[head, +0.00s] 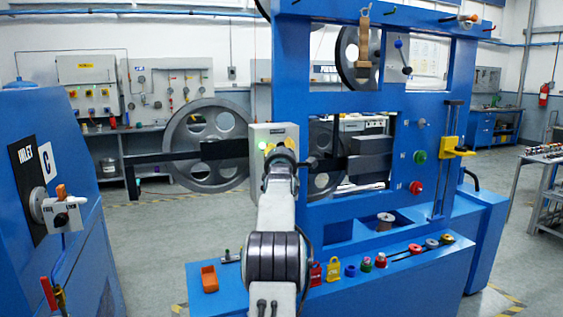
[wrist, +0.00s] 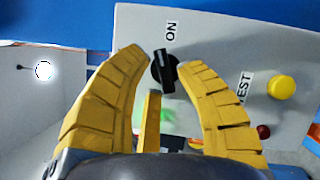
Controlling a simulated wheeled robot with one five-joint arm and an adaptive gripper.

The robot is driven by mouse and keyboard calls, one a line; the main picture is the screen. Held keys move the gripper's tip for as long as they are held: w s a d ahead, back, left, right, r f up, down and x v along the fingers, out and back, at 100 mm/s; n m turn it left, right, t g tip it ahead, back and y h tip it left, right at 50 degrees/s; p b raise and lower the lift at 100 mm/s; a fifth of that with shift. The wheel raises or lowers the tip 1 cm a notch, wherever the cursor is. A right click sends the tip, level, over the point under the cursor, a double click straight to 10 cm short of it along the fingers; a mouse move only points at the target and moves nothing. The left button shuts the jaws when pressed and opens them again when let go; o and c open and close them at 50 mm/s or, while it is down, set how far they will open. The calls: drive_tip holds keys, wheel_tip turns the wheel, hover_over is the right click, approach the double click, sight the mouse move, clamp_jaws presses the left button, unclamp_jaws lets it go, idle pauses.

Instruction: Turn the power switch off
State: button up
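The power switch is a black rotary knob (wrist: 164,70) on a grey panel in the wrist view. Its long handle runs nearly up and down the picture, slightly tilted, below the label "ON" (wrist: 172,30). My gripper (wrist: 168,60) is open, its yellow fingers on either side of the knob. The fingertips are very close to it; I cannot tell whether they touch. The lower part of the panel is partly hidden by my gripper.
A yellow button (wrist: 281,87) by the label "TEST" and a small red button (wrist: 263,131) lie right of the knob. In the head view, the blue pulley frame (head: 291,60) stands right behind the box. A large grey wheel (head: 185,150) is to its left.

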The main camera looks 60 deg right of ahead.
drive_tip(key=v, duration=1.1)
drive_tip(key=shift+s+a, duration=0.1)
idle(0.5)
